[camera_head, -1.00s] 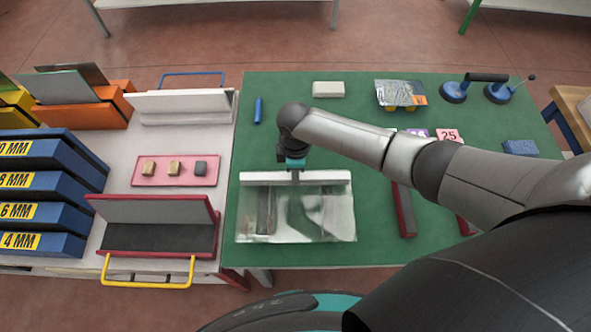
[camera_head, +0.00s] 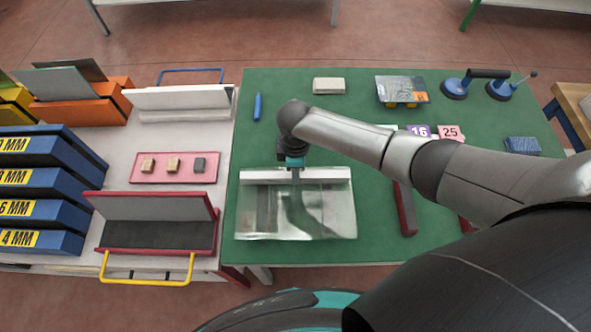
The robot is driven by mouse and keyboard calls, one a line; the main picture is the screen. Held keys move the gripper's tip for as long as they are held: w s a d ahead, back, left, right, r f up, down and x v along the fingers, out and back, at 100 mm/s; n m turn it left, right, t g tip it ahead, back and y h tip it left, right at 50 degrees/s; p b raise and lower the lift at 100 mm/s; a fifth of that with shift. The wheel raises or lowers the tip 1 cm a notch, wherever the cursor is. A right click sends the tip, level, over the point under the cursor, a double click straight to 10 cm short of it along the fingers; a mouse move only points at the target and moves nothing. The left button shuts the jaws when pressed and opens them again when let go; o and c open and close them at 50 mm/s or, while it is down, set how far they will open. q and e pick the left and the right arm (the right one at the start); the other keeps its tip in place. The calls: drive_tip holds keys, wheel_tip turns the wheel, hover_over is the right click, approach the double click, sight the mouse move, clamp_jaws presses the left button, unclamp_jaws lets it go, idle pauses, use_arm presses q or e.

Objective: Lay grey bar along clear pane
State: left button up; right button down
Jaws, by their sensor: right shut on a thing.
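The pale grey bar (camera_head: 325,175) lies lengthwise along the far edge of the clear pane (camera_head: 325,215), on the green mat. Whether it rests fully on the glass or is held just above it, I cannot tell. The pane is see-through, with dark reflections across it. My right gripper (camera_head: 295,170) points down at the middle of the bar and is shut on it; its fingertips are small and partly hidden. My left gripper is not in view.
The green table (camera_head: 310,120) has a blue marker (camera_head: 257,107), a pale block (camera_head: 328,86), a small glass piece on yellow supports (camera_head: 402,90) and a suction lifter (camera_head: 480,80). A dark red bar (camera_head: 405,210) lies right of the pane. Racks and trays stand left.

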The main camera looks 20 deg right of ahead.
drive_tip(key=shift+f, duration=0.3)
drive_tip(key=c, duration=0.6)
unclamp_jaws()
drive_tip(key=shift+f, duration=0.1)
wheel_tip(320, 180, up, 15)
drive_tip(key=p, duration=0.2)
drive_tip(key=shift+r, duration=0.2)
drive_tip(key=shift+s, duration=0.1)
